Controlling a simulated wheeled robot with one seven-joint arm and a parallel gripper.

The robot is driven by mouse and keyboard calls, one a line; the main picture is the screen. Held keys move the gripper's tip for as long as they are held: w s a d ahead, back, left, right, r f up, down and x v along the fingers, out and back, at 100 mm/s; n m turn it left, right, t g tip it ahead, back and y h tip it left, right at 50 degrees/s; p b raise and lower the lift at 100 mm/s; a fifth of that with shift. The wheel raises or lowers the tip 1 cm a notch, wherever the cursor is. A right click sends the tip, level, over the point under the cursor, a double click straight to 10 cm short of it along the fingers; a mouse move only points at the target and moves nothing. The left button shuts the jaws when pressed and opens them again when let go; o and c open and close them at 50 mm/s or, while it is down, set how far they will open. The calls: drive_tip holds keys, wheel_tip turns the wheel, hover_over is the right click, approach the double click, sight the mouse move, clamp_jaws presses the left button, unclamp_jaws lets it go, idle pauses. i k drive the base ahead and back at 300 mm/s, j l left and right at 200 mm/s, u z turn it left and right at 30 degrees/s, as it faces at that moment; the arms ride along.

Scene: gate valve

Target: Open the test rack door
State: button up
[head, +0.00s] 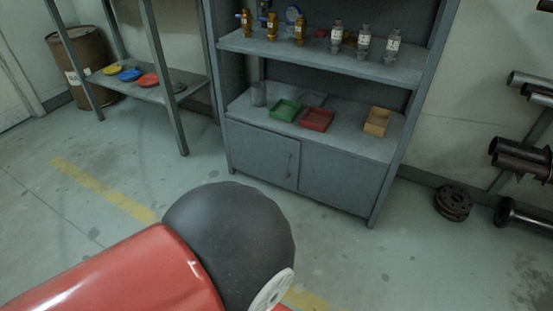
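The grey test rack (310,135) stands against the back wall in the head view, right of centre. Its lower part is a cabinet with a left door (258,152) and a right door (338,182). A thin vertical handle (289,165) sits near the right edge of the left door. Both doors look shut. I see no handle on the right door. My red and black arm fills the lower left and ends at a white disc near the bottom edge. My gripper is not in view, so its position relative to the doors is hidden.
A shelf with coloured discs (148,80) and a brown barrel (78,62) stand left. Black flanges (453,203) lie right. Floor before the rack is clear.

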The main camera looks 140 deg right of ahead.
sight(274, 157)
drive_tip(key=z, duration=4.65)
drive_tip(key=i+l+z, duration=0.2)
drive_tip(key=i, duration=0.2)
